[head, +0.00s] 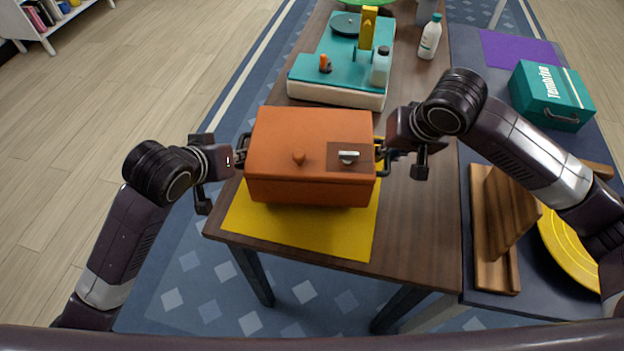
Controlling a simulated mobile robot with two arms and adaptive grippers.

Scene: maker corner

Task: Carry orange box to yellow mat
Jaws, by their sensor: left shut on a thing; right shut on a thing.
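The orange box (300,180) is in the middle of the head view, over the yellow mat (320,236) at the near end of the wooden table. It has a closed lid with a round knob and a small latch, and a dark handle on each side. I cannot tell whether its bottom touches the mat. The mat's front part shows; the box hides the rest. My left gripper (238,158) is shut on the box's left handle. My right gripper (387,152) is shut on its right handle.
Behind the box, a teal and cream machine (340,92) and a white bottle (430,38) stand on the wooden table (425,225). A dark side table at the right holds a teal case (550,97), a purple mat (517,48), a wooden stand (492,235) and a yellow disc (562,250).

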